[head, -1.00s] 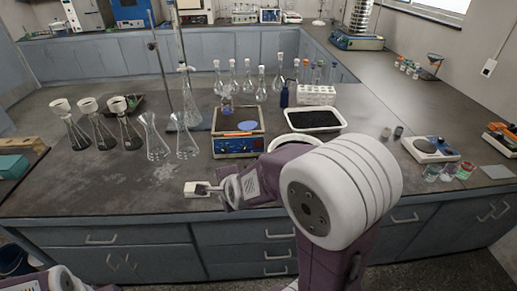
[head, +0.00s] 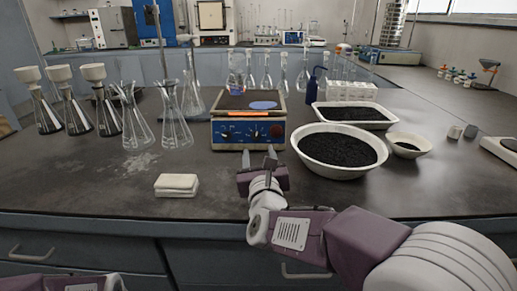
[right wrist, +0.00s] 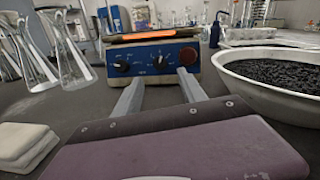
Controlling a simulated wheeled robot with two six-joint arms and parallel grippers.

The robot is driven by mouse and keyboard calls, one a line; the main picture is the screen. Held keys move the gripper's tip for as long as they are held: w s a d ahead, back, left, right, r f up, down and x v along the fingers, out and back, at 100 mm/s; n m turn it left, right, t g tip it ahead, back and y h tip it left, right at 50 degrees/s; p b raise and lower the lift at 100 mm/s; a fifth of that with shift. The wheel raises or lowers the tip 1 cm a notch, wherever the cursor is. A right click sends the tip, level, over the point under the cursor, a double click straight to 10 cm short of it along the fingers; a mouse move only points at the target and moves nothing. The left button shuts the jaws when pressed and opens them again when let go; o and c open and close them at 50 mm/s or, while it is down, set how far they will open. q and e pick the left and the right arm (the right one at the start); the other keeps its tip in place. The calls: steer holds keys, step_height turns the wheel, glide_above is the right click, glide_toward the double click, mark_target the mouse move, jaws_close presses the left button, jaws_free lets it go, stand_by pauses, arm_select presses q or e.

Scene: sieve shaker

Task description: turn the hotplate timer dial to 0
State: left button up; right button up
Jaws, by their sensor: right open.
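The hotplate (head: 249,122) stands on the bench with its blue front panel facing me. An orange strip crosses the panel's upper edge, and a blue disc lies on its top plate. The panel carries dark dials, one at left (right wrist: 121,65) and one at right (right wrist: 188,56); their labels and settings are too small to read. My right gripper (head: 260,155) is open and empty, in front of the panel's lower right part and apart from it. In the right wrist view its two fingers (right wrist: 158,90) point at the panel. Only part of my left arm shows; its gripper is out of view.
A white bowl of black granules (head: 340,150) stands close to the right of my right gripper. A folded white cloth (head: 177,185) lies at front left. Flasks (head: 172,120) stand left of the hotplate. A black-filled tray (head: 352,115) is behind the bowl.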

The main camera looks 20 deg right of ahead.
mark_target(256, 137)
steer(key=w, duration=0.3)
steer(key=w+d, duration=0.1)
steer(key=w, duration=0.1)
steer(key=w+b, duration=0.1)
steer(key=w, duration=0.2)
steer(key=shift+w+d, duration=0.3)
jaws_close()
